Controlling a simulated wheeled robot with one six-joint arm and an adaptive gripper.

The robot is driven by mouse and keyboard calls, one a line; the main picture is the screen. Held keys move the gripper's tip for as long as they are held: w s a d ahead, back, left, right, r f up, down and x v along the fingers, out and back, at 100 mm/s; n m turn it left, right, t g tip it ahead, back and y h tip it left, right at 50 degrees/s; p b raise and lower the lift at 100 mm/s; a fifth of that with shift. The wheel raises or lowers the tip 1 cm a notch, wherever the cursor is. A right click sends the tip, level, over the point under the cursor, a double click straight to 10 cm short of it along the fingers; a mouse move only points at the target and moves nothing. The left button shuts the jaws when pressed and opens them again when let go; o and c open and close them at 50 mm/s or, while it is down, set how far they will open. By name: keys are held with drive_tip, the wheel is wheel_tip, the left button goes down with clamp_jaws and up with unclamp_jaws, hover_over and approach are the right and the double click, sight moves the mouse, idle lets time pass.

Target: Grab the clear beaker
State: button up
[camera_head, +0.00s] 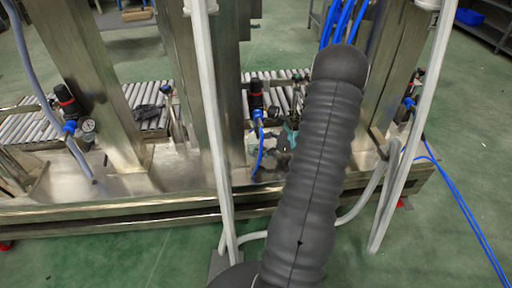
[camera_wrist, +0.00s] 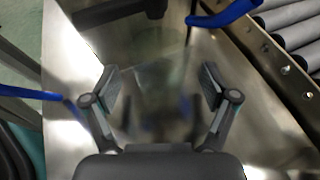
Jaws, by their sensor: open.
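My gripper (camera_wrist: 158,88) is open in the wrist view, with one finger at the left and one at the right. A faint see-through shape, which looks like the clear beaker (camera_wrist: 160,78), shows between and just beyond the fingers, over the shiny metal surface. Its outline is blurred, and I cannot tell whether the fingers touch it. In the head view my dark arm covers much of the middle, and I cannot make out the beaker there.
The metal bench (camera_head: 190,177) carries steel posts (camera_head: 95,85) and a pressure regulator (camera_head: 257,98). A roller conveyor (camera_head: 135,95) runs behind. Blue hoses (camera_wrist: 222,14) and conveyor rollers (camera_wrist: 290,20) lie near my gripper. White pipes (camera_head: 215,120) stand in front of the bench.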

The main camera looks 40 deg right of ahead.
drive_tip(key=x, duration=0.2)
drive_tip(key=shift+w+a+f, duration=0.1)
drive_tip(key=shift+w+f, duration=0.1)
drive_tip(key=shift+c, duration=0.2)
drive_tip(key=c, duration=1.2)
drive_tip(key=shift+r, duration=0.1)
